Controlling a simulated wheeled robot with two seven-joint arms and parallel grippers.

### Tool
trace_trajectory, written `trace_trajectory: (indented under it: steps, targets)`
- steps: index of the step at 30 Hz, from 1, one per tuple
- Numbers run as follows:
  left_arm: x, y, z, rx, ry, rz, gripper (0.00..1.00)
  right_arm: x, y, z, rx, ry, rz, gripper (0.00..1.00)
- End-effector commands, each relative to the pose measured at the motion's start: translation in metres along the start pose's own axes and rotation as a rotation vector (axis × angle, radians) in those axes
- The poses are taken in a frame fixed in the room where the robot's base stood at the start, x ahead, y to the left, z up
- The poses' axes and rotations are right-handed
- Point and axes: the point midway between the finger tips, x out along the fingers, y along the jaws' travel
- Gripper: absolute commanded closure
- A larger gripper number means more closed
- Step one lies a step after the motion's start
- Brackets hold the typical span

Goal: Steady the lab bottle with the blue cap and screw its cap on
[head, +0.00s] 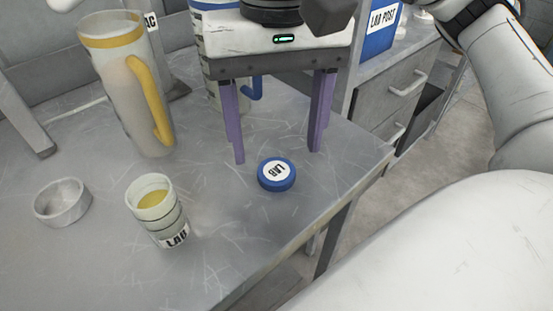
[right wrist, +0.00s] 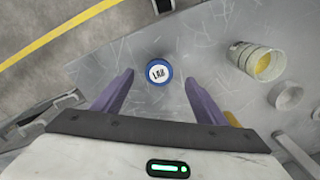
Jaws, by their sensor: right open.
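The lab bottle (head: 163,222) stands open on the grey table, a short pale ribbed jar with a LAB label and yellow contents. It also shows at the right of the right wrist view (right wrist: 257,63). The blue cap (head: 276,178) lies flat on the table to its right, LAB label up, near the table's edge. In the right wrist view the cap (right wrist: 159,73) appears between the fingertips. My right gripper (head: 279,156) is open and empty, its purple fingers pointing down around the cap's far side; their height above the table is unclear. My left gripper is not in view.
A tall grey jug (head: 125,95) with a yellow band and handle stands behind the bottle. An empty round metal dish (head: 62,202) lies left of the bottle. A blue-handled container (head: 213,92) is partly hidden behind my right gripper. A blue box (head: 378,38) sits beyond.

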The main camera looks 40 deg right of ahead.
Motion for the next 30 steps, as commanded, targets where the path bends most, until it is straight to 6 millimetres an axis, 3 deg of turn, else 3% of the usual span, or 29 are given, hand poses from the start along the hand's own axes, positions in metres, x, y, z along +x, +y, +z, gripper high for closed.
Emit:
trace_trajectory:
  steps: [9,21,30]
  targets:
    - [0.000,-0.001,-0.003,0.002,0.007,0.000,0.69,0.003,0.000,0.000,0.000,0.000,0.001,0.34]
    - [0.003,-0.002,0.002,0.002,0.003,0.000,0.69,0.051,0.001,0.001,0.001,0.000,0.000,0.34]
    - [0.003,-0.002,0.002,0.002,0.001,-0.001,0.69,0.052,0.001,0.001,0.000,0.000,0.000,0.34]
